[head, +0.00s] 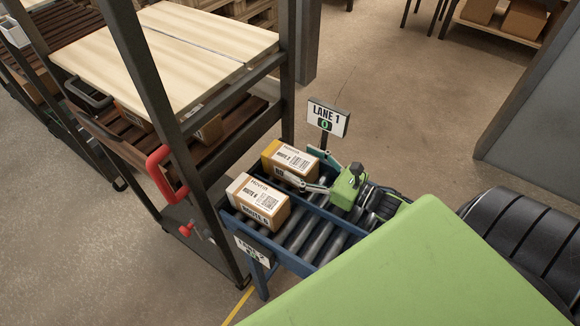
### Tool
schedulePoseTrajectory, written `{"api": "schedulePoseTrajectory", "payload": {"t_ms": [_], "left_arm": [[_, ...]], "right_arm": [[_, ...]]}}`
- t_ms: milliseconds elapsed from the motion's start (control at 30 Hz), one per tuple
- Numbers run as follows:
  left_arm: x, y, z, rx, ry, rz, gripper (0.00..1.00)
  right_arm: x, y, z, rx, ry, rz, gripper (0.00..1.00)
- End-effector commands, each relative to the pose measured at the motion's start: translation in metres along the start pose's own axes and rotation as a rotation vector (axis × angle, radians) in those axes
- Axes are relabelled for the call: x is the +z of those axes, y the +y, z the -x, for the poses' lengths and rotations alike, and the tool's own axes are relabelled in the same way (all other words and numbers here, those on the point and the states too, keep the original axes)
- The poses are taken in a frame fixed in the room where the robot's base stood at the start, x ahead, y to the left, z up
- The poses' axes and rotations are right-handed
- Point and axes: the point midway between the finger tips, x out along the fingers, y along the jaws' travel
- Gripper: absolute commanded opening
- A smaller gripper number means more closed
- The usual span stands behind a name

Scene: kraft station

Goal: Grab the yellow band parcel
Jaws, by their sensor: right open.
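The yellow band parcel (271,150) is a small box with a yellow end and a white printed label. It sits on the far lane of the blue roller conveyor (320,221). My right gripper (316,172) comes in from the right at the parcel's right end. Its two fingers are spread, one at the far side and one at the near side of that end. I cannot tell whether they touch the box. My left gripper is not in view.
A second parcel (258,201), white-labelled with a tan body, sits close by on the near lane. A LANE 1 sign (328,118) stands behind the conveyor. A dark-framed rack (179,130) with a red handle (162,173) stands at left. Open floor lies beyond.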

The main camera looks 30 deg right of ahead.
Motion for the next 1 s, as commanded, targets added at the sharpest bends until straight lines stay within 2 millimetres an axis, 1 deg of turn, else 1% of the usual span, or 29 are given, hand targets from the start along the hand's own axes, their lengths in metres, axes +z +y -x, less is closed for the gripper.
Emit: {"api": "schedulePoseTrajectory", "payload": {"t_ms": [100,233,367,567,600,667,700,767,1000], "left_arm": [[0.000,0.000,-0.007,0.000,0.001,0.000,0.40],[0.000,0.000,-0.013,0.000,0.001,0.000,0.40],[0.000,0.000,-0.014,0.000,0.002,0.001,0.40],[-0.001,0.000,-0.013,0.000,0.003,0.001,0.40],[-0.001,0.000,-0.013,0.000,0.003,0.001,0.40],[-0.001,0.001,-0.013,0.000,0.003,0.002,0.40],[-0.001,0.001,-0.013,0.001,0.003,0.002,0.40],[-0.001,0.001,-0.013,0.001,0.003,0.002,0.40],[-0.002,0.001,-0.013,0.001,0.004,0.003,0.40]], "right_arm": [[0.000,0.003,-0.020,0.003,-0.004,0.002,0.69],[-0.001,0.003,-0.037,0.002,-0.003,0.002,0.69],[0.000,0.003,-0.044,0.001,-0.001,0.001,0.69],[0.001,0.004,-0.044,0.001,0.000,0.000,0.69],[0.001,0.004,-0.044,0.001,0.000,0.000,0.59],[0.001,0.004,-0.044,0.001,0.000,0.000,0.43],[0.001,0.004,-0.044,0.001,0.000,0.000,0.33],[0.000,0.004,-0.044,0.001,0.000,0.000,0.19],[0.002,0.003,-0.044,0.001,-0.003,0.001,0.19]]}}
